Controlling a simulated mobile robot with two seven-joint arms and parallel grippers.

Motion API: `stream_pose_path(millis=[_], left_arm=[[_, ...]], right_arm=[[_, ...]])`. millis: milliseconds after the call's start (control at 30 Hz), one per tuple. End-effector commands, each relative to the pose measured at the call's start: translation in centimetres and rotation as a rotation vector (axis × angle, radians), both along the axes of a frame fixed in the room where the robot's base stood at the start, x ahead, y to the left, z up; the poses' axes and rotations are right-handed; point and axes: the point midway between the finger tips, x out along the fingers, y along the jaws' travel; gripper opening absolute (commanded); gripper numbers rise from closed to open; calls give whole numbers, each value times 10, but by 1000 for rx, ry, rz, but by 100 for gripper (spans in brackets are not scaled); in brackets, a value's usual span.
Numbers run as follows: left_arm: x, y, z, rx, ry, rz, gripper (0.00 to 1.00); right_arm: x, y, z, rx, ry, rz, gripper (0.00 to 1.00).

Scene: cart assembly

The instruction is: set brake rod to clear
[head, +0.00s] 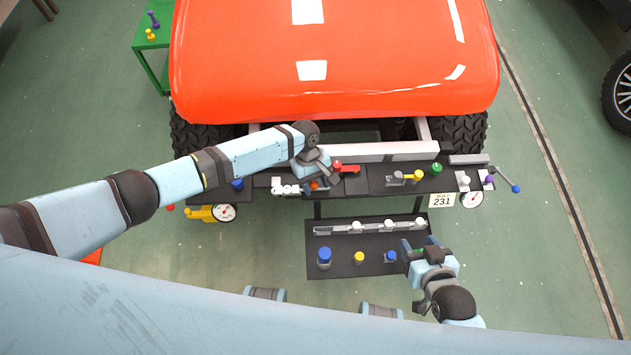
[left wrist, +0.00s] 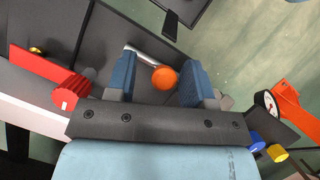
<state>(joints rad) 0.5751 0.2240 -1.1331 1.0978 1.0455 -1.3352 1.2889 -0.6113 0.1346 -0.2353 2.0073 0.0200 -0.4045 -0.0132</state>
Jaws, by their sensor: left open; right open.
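A short grey rod with an orange ball knob (left wrist: 164,78) lies between the two blue fingers of my left gripper (left wrist: 158,72) in the left wrist view. The fingers are apart, one on each side of the knob, with gaps showing. I cannot tell whether this is the brake rod. In the head view the orange knob (head: 315,184) shows just under my left gripper (head: 319,180), at the dark panel below the red hood. My right gripper (head: 420,243) is open and empty, at the right end of the lower black tray (head: 345,268).
A red handle (left wrist: 68,88) sits close beside the left gripper and shows in the head view (head: 346,168). A yellow-bodied gauge (head: 222,212) is at left, another gauge (head: 472,199) at right. The tray holds several knobs. A crank (head: 506,182) juts out at right.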

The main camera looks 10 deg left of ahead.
Motion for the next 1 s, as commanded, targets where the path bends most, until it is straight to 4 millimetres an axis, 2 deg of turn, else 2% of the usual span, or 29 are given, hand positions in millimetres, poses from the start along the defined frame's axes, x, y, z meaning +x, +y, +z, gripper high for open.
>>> stream_pose_path(millis=[167, 600, 800, 1000], left_arm=[[6, 4, 19, -1, -2, -1, 48], [37, 24, 106, -1, -3, 0, 48], [43, 28, 124, -2, -1, 0, 48], [45, 28, 128, -1, -2, 0, 48]], right_arm=[[0, 0, 3, 0, -2, 0, 55], [0, 0, 9, -4, -10, 2, 55], [-1, -1, 8, -7, -8, 3, 55], [-1, -1, 7, -8, -7, 4, 55]])
